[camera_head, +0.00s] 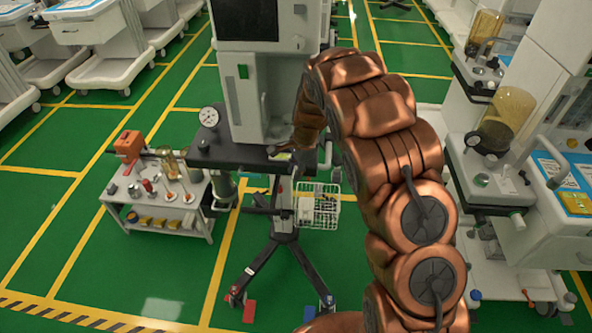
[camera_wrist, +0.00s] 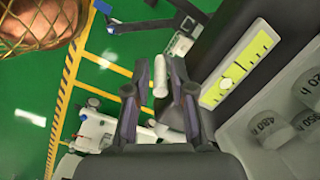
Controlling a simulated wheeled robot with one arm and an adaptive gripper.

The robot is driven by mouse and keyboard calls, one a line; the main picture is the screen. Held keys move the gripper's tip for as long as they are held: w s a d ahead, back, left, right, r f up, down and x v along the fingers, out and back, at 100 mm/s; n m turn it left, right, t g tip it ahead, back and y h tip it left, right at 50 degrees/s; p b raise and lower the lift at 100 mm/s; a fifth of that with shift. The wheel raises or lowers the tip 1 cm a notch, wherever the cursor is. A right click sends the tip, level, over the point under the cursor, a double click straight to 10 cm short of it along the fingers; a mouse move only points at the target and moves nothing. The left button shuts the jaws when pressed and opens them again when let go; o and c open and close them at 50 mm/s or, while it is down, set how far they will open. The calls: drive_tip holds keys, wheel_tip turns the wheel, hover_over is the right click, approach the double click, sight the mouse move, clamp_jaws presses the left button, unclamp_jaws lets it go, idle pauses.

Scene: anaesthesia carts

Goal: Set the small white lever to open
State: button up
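A small white lever (camera_wrist: 160,77), a short rounded stick, shows in the wrist view between my fingertips. My gripper (camera_wrist: 159,64) is open, with one dark finger on each side of the lever. The lever looks close to the right finger; I cannot tell whether they touch. Its base is hidden by my gripper. In the head view my gripper (camera_head: 283,149) is low at the front edge of the dark cart top (camera_head: 235,152), and the lever cannot be made out there.
A yellow-green scale (camera_wrist: 240,63) with a white knob lies right of the fingers. Grey marked knobs (camera_wrist: 268,128) are farther right. A low bench (camera_head: 155,195) with tools stands left of the cart, and a wire basket (camera_head: 318,208) hangs below. Green floor is clear at front left.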

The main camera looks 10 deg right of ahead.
drive_tip(key=shift+r, duration=0.2)
wheel_tip(320, 180, up, 12)
drive_tip(key=d, duration=0.2)
drive_tip(key=shift+s+f, duration=0.25)
drive_tip(key=shift+s, duration=0.05)
drive_tip(key=s+d+r+n+g+h, duration=0.1)
drive_tip(key=s+r+n, duration=0.35)
drive_tip(key=s, duration=0.65)
drive_tip(key=s+r+n, duration=0.3)
drive_tip(key=s+r, duration=0.2)
drive_tip(key=s, duration=0.6)
drive_tip(key=s+f+n+g+h, duration=0.1)
drive_tip(key=s+n, duration=0.6)
drive_tip(key=s, duration=1.4)
drive_tip(key=shift+s+d, duration=0.15)
drive_tip(key=shift+s, duration=0.05)
